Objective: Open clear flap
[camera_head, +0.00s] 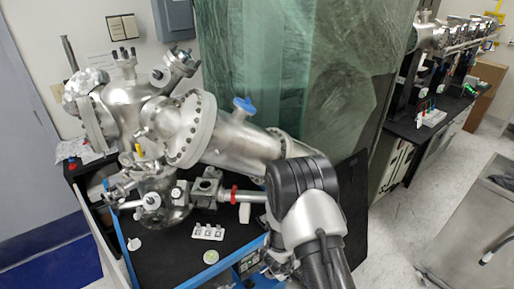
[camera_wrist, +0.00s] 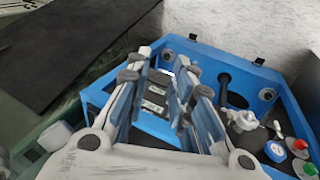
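I cannot pick out a clear flap for certain in either view. In the wrist view my gripper (camera_wrist: 162,68) points at a blue-framed box (camera_wrist: 265,75). Its two fingers are apart, with nothing visibly held between them. Beyond the gap sit dark parts with pale labels (camera_wrist: 155,92) inside the box. In the head view my gripper (camera_head: 276,262) is low in the middle, beside a blue-edged front panel (camera_head: 248,262), and my arm hides much of it. A translucent green sheet (camera_head: 285,70) hangs behind the bench.
A steel vacuum chamber (camera_head: 235,140) with flanges stands on the black bench top (camera_head: 165,262). A small white plate (camera_head: 208,232) and a round pale disc (camera_head: 211,257) lie near its front. In the wrist view, coloured knobs (camera_wrist: 300,144) and a black cylinder (camera_wrist: 224,82) are at the right.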

